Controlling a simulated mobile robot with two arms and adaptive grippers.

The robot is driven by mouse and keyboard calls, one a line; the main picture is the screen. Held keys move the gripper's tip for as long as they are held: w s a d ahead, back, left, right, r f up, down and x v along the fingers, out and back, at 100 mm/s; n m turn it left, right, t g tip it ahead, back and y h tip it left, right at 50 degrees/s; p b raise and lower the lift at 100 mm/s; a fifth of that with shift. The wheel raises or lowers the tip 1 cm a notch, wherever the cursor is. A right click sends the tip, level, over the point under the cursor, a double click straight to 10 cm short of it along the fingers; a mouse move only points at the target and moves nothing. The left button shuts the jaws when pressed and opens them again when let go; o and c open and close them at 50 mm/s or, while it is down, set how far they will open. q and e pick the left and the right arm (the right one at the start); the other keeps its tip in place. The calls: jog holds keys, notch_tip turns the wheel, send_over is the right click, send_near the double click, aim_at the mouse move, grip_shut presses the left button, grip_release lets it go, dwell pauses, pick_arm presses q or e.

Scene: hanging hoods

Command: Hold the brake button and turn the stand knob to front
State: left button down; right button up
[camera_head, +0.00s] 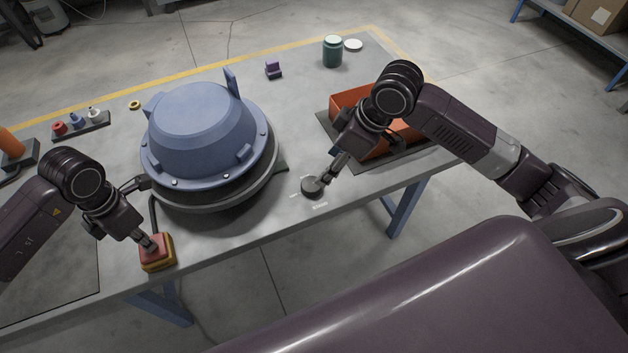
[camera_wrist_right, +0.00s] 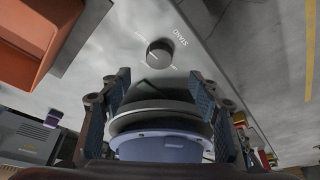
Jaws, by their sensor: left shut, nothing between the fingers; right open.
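The brake button (camera_head: 156,248) is a red block on a yellow base at the table's front left edge. My left gripper (camera_head: 150,243) is shut and empty, its tips against the button's top; how far it is pressed I cannot tell. The stand knob (camera_head: 312,187) is a dark round dial on the tabletop, with small white labels around it. In the right wrist view the knob (camera_wrist_right: 160,52) sits beside the printed word STAND. My right gripper (camera_wrist_right: 158,74) is open; the knob lies just beyond its fingertips, centred between them. In the head view this gripper (camera_head: 328,181) is beside the knob.
A large blue hood (camera_head: 205,135) on a dark round stand fills the table's middle. An orange bin (camera_head: 345,103) stands right of it, near my right arm. A green jar (camera_head: 332,51), a purple piece (camera_head: 273,69) and a small tray (camera_head: 82,126) stand farther back.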

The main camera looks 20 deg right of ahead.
aim_at(312, 184)
jog(key=x, duration=1)
jog(key=shift+w+f, duration=0.15)
jog(key=shift+f, duration=0.2)
jog(key=shift+c, duration=0.5)
jog(key=c, duration=1)
